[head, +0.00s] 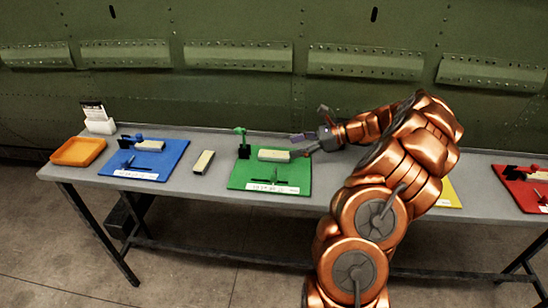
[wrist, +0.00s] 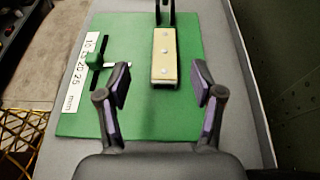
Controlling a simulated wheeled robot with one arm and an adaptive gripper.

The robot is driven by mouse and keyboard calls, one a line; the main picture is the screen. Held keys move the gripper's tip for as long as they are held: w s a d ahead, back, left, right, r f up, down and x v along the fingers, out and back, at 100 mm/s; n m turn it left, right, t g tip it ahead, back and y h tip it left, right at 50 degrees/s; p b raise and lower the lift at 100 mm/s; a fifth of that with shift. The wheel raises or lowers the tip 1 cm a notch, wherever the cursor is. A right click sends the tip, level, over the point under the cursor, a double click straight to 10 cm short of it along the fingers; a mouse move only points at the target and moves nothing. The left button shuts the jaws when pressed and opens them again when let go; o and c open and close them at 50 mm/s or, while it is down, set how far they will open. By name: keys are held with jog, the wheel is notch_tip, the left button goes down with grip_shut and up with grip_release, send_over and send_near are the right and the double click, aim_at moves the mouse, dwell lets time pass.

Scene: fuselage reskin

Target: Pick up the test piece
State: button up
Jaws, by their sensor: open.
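A pale tan block with white dots on top, which looks like a test piece, lies on the green board; it shows in the wrist view (wrist: 165,50) and in the head view (head: 274,155). Its far end meets a dark upright stand (wrist: 165,12). My gripper (wrist: 162,72) is open and empty. Its two fingers stand on either side of the block's near end, apart from it, with gaps on both sides. In the head view my gripper (head: 312,143) is just right of the block. A similar loose block (head: 203,161) lies on the bare table.
The green board (head: 240,180) carries a printed scale (wrist: 80,75) and a small green slider (wrist: 95,60). A blue board (head: 170,165) with a block, and an orange tray (head: 78,152), are at left. Yellow (head: 448,195) and red (head: 520,190) boards are at right. A green fuselage wall stands behind.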

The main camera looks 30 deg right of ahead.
aim_at(275, 154)
jog(key=shift+d+f, duration=0.25)
jog(key=shift+d, duration=0.3)
jog(key=shift+f+m+t, duration=0.1)
jog(key=shift+m+t, duration=0.2)
jog(key=shift+p+x, duration=0.5)
jog(key=shift+x, duration=1.25)
jog(key=shift+p+x, duration=0.4)
jog(key=shift+x, duration=1.6)
jog(key=shift+s+f, duration=0.15)
jog(key=shift+s, duration=0.05)
jog(key=shift+c, duration=0.4)
jog(key=c, duration=1.2)
